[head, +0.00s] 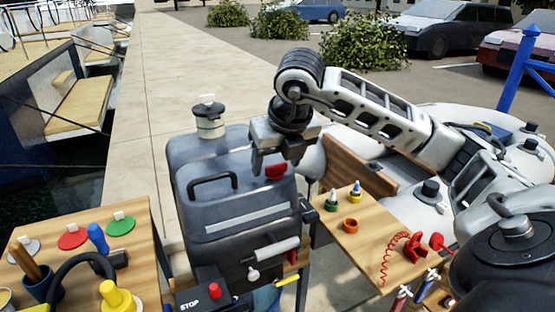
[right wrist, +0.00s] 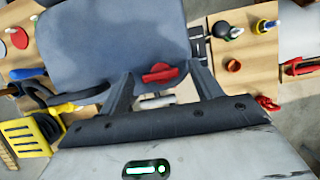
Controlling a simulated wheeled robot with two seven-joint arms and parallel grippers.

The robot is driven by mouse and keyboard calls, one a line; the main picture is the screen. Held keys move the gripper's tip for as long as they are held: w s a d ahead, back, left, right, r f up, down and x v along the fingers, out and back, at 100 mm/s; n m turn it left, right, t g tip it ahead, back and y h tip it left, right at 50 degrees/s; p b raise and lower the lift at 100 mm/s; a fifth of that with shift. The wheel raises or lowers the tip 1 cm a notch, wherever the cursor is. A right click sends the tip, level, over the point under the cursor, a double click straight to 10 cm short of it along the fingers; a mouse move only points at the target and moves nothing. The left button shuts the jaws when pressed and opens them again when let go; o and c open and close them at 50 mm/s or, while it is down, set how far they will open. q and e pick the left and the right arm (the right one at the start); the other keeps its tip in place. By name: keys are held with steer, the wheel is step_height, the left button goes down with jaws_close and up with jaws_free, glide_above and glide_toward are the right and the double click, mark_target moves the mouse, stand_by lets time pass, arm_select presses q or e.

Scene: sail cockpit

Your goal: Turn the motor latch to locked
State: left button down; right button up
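The motor (head: 225,245) is a dark grey outboard with a carry handle, standing in the middle of the head view. The motor latch (head: 276,171) is a small red knob near the top right of its cover. My right gripper (head: 279,160) is above the latch with its fingers pointing down. In the right wrist view the red latch (right wrist: 160,73) shows between the two spread fingers, lying roughly crosswise. The gripper is open and nothing is held. I cannot tell whether the fingers touch the latch. My left gripper is not in view.
A wooden table (head: 135,222) with red and green discs stands left. A wooden shelf (head: 340,235) at right holds small bottles, an orange ring and a red coiled cord (head: 388,262). A STOP box (head: 203,298) with a red button is in front. The dock behind is clear.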

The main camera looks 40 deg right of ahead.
arm_select(q)
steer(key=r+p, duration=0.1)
steer(key=p, duration=0.3)
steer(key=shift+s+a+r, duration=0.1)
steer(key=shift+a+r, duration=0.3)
arm_select(e)
steer(key=v, duration=1.6)
steer(key=shift+w, duration=0.1)
